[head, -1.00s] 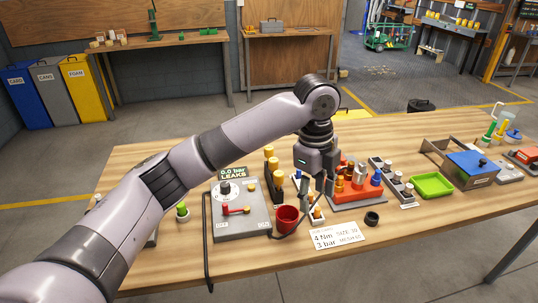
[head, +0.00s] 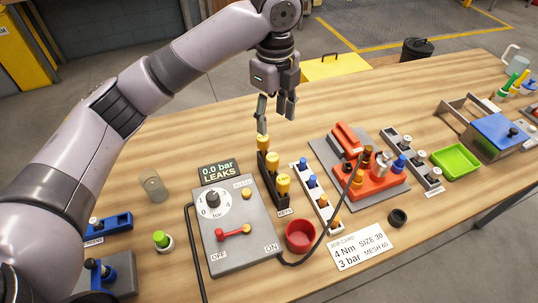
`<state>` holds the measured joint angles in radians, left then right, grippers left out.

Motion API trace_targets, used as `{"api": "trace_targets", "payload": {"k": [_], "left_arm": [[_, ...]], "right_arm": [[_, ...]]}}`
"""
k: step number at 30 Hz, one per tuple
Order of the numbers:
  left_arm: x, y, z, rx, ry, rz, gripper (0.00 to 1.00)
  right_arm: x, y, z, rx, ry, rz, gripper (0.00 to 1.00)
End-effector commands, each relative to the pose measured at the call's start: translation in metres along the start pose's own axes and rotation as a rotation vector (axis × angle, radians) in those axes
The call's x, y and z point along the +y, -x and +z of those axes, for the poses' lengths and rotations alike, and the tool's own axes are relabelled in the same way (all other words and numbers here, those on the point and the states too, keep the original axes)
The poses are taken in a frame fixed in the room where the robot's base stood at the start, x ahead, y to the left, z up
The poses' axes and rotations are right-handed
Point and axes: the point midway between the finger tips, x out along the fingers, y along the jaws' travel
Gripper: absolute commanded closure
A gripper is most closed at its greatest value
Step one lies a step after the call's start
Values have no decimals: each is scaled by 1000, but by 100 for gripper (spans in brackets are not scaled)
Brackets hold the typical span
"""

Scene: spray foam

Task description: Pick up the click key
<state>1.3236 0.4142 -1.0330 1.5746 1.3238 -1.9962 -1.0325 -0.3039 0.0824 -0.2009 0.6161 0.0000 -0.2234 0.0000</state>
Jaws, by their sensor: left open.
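A dark rack labelled KEYS (head: 281,206) stands upright near the middle of the table, with yellow-topped keys (head: 283,185) in a row. Which of them is the click key I cannot tell; their tops look alike and their lower parts are hidden in the rack. My left gripper (head: 276,121) is open and empty, pointing down. In the picture it shows just above the far end of the rack; one fingertip appears close to the farthest yellow top (head: 262,142), and I cannot tell if they touch. My right gripper is out of view.
A grey leak-test box (head: 237,260) with a black hose stands left of the rack. A white strip of fittings (head: 322,207), a red cup (head: 300,236) and an orange fixture (head: 380,184) lie to the right. The table behind the rack is clear.

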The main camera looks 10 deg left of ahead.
Motion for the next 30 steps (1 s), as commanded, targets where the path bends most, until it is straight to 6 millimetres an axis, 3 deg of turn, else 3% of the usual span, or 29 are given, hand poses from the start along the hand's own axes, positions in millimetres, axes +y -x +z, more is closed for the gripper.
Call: {"api": "trace_targets", "payload": {"k": [4, 12, 21, 30], "left_arm": [[2, -32, 0, 0, -1, 6, 49], [1, -86, 0, 1, 1, 4, 49], [2, -110, 0, 0, 1, 3, 49], [4, -151, 0, 0, 0, 2, 49]], "right_arm": [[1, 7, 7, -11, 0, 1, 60], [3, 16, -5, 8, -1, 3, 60], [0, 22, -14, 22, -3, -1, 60], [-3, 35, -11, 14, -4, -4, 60]]}}
